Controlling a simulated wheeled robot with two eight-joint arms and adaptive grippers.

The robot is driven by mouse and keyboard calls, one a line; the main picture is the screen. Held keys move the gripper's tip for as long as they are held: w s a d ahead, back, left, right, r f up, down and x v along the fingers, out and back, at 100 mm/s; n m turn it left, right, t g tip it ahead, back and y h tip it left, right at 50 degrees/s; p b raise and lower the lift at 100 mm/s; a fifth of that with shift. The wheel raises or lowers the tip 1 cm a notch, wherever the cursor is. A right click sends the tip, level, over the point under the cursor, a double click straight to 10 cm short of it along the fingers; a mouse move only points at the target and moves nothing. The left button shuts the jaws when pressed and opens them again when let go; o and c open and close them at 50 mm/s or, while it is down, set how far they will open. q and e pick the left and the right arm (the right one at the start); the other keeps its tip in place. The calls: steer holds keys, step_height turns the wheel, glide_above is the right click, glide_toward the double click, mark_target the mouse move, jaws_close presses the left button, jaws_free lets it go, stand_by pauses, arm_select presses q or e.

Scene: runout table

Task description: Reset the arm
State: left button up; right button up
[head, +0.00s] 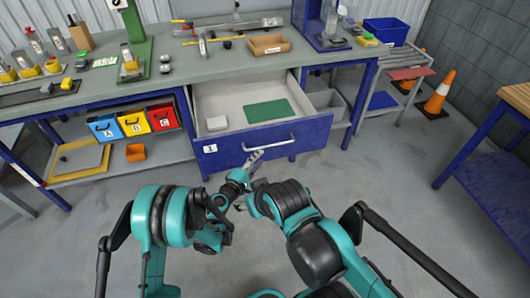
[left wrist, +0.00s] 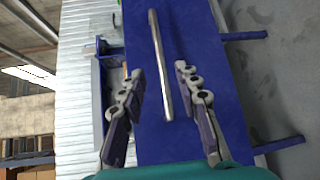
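My left gripper (head: 255,157) is just in front of the open blue drawer (head: 218,155) marked 1, close to its silver handle (head: 272,146). In the left wrist view the fingers of my left gripper (left wrist: 158,75) are apart. The silver handle (left wrist: 158,50) shows between them against the blue drawer front (left wrist: 205,70). I cannot tell how far the handle is from the fingers; no grip on it shows. My right arm (head: 285,200) is folded low in the middle of the head view, and its gripper is not clear among the arm links.
The drawer holds a green sheet (head: 268,111) and a small pale box (head: 217,123). The workbench (head: 215,68) carries tools and a drill stand. Labelled bins (head: 133,123) sit below left. An orange cone (head: 437,95) and another table (head: 518,95) stand right. Floor between is clear.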

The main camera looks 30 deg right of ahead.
arm_select(q)
steer(key=shift+v, duration=1)
steer(key=a+r+m+y, duration=0.3)
steer(key=a+r, duration=0.4)
steer(key=a, duration=0.3)
steer(key=a+r+m+y, duration=0.2)
steer(key=a+r+y, duration=0.1)
steer(key=a+r, duration=0.6)
steer(key=s+a+f+m+y, duration=0.1)
steer(key=s+a+y, duration=0.3)
steer(key=s+a, duration=0.6)
steer(key=s+a+m+g+y, duration=0.1)
steer(key=s+a+y, duration=0.3)
steer(key=s+a, duration=0.6)
steer(key=a, duration=0.7)
steer(key=shift+a+f+m, duration=0.4)
